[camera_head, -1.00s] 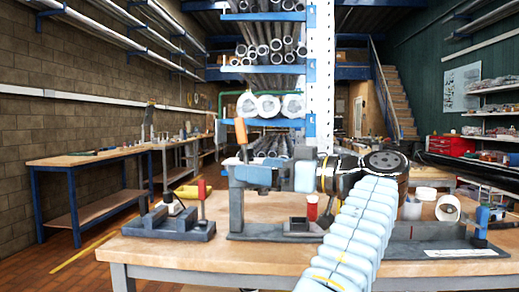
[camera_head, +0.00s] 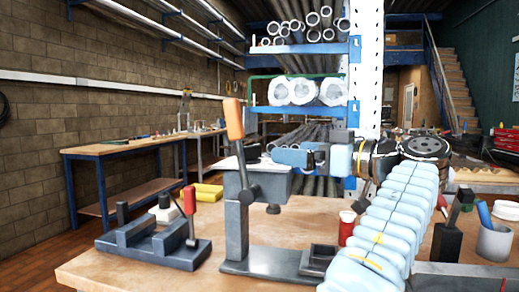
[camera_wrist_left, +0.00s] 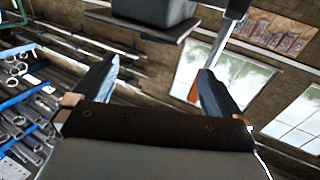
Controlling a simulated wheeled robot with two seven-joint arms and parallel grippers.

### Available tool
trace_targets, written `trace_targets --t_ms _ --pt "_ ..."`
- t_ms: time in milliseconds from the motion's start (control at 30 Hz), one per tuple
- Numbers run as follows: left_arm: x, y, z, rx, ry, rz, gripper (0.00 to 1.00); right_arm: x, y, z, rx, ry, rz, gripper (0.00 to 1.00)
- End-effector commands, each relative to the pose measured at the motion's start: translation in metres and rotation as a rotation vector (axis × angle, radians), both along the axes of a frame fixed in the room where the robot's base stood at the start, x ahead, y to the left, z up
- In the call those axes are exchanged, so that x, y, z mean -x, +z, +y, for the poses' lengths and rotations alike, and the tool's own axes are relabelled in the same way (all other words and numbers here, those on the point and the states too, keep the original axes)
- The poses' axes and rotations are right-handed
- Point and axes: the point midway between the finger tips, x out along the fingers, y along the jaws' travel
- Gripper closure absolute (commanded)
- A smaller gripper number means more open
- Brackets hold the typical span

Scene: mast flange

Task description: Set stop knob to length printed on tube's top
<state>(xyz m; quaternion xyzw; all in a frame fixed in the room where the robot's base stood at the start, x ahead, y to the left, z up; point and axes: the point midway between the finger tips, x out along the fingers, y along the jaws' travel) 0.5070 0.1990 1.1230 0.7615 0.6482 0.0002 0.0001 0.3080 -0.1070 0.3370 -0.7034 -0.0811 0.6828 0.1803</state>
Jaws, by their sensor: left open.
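My left arm in its pale blue sleeve rises from the bottom of the head view. My left gripper (camera_head: 298,156) points left beside the head of a dark grey lever stand (camera_head: 239,210) with an orange handle. The left wrist view shows the gripper (camera_wrist_left: 158,68) open and empty, with a grey block (camera_wrist_left: 155,10) beyond the fingers. A red cylinder (camera_head: 347,228) with a pale top stands close to the sleeve. I cannot make out the stop knob, or any printed length on a tube's top. My right gripper is not in view.
A grey fixture with a red-handled lever (camera_head: 190,212) stands at the left of the wooden bench (camera_head: 110,266). A yellow block (camera_head: 207,192) lies behind it. A black block (camera_head: 447,242) and a grey cup (camera_head: 495,242) stand at right.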

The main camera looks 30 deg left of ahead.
Motion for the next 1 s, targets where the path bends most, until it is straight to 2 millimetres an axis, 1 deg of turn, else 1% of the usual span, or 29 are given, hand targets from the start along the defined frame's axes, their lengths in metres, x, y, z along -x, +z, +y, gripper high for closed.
trace_targets --t_ms 33,200,300,433,500,600,867,900,967,1000 --pt "-0.002 -0.001 0.013 0.003 0.002 0.000 0.00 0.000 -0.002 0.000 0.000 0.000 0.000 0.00" --pt "-0.008 0.000 0.053 0.002 0.002 0.000 0.00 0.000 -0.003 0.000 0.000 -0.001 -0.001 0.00" --pt "-0.011 0.000 0.074 0.003 0.002 0.001 0.00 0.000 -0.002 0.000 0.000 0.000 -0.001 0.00" --pt "-0.015 0.000 0.093 0.002 0.001 0.000 0.00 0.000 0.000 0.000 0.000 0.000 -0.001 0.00" --pt "-0.016 0.000 0.100 0.001 0.000 0.001 0.00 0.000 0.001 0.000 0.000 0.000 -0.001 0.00" --pt "-0.017 0.000 0.106 0.000 0.000 0.001 0.00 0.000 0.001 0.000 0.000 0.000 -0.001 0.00" --pt "-0.017 0.000 0.107 0.000 -0.001 0.000 0.00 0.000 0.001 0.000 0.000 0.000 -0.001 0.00" --pt "-0.017 0.000 0.107 0.000 -0.001 0.000 0.02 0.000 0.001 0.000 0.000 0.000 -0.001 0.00" --pt "-0.017 0.000 0.107 0.001 -0.001 0.000 0.11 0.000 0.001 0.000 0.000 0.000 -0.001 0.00" --pt "-0.017 0.000 0.107 0.001 -0.001 0.000 0.17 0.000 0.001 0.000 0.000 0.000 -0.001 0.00"
